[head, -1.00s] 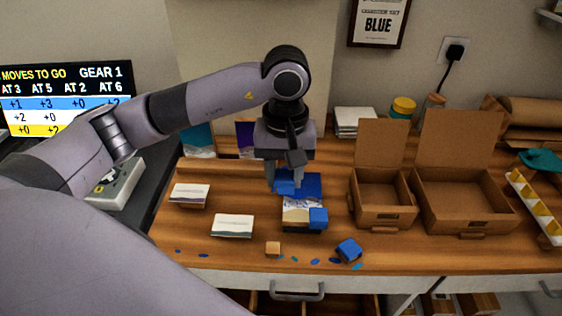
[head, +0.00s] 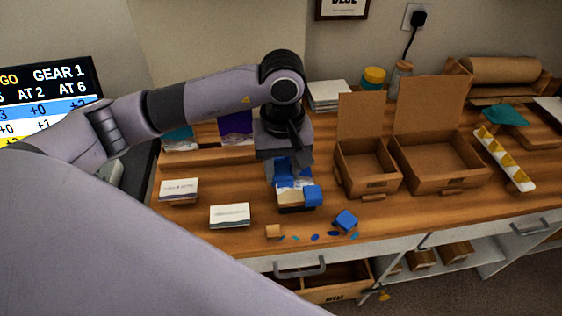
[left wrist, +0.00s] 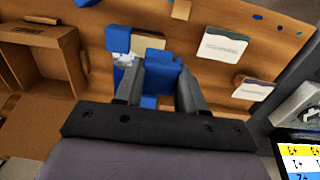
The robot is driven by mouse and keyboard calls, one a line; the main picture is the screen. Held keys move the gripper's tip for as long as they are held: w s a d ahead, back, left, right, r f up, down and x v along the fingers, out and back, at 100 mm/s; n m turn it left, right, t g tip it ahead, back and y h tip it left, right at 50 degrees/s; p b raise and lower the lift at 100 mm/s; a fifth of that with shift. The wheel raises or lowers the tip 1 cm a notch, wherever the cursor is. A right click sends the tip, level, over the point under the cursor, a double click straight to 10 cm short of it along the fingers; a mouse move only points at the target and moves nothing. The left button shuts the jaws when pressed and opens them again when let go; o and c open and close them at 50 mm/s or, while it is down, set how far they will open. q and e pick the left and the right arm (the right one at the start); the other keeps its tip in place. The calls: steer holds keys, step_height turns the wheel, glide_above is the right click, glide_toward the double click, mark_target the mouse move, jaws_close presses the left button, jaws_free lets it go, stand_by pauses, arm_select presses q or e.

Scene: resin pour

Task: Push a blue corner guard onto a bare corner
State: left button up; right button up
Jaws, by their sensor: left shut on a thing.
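A small art panel with a tan near end (head: 290,197), a white middle and a blue far part lies on the workbench. A blue corner guard (head: 313,196) sits at its near right corner; it also shows in the left wrist view (left wrist: 117,38). My left gripper (head: 284,178) points down over the panel's far part, shut on another blue corner guard (left wrist: 160,74). The fingers partly hide that guard and the corners beneath, so I cannot tell whether it touches the panel. A loose blue corner guard (head: 346,220) lies tilted at the front right. My right gripper is out of view.
Two open cardboard boxes (head: 368,186) (head: 440,180) stand to the right. Two white cards (head: 179,190) (head: 230,214) lie to the left. A small tan block (head: 273,231) and several blue chips lie near the front edge. A white tray (head: 505,160) is farther right.

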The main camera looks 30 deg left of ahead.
arm_select(q)
steer(key=b, duration=0.3)
glide_above(282, 201)
steer(key=shift+f, duration=2.75)
steer(key=shift+f+b, duration=0.55)
steer(key=shift+b, duration=0.05)
steer(key=shift+b, duration=0.4)
steer(key=shift+f, duration=0.2)
steer(key=shift+f+b, duration=0.35)
steer(key=shift+b, duration=0.35)
steer(key=shift+f, duration=0.15)
steer(key=shift+f+b, duration=0.2)
steer(key=shift+b, duration=0.35)
